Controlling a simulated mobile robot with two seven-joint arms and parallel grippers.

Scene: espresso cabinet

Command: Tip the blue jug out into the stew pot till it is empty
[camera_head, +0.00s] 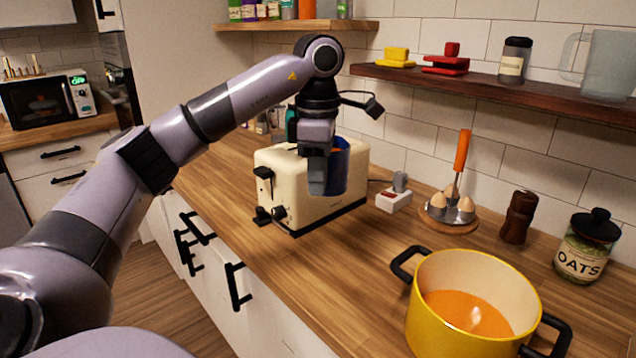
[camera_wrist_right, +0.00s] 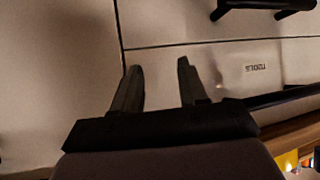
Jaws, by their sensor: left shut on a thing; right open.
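The yellow stew pot (camera_head: 455,335) stands upright on the counter at the lower right of the head view, with orange liquid inside. The blue jug (camera_head: 339,172) is in front of the cream toaster, to the left of and behind the pot. It looks upright, with a little orange showing at its mouth; how full it is cannot be told. My left gripper (camera_head: 318,188) is shut on the jug and hides part of it. My right gripper (camera_wrist_right: 159,68) shows only in the right wrist view, open and empty before pale cabinet fronts.
The toaster (camera_head: 285,195) stands just behind the jug. An egg holder (camera_head: 448,224), a pepper mill (camera_head: 518,217) and an oats jar (camera_head: 586,248) line the wall behind the pot. A dark shelf (camera_head: 480,85) hangs above. The counter between toaster and pot is clear.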

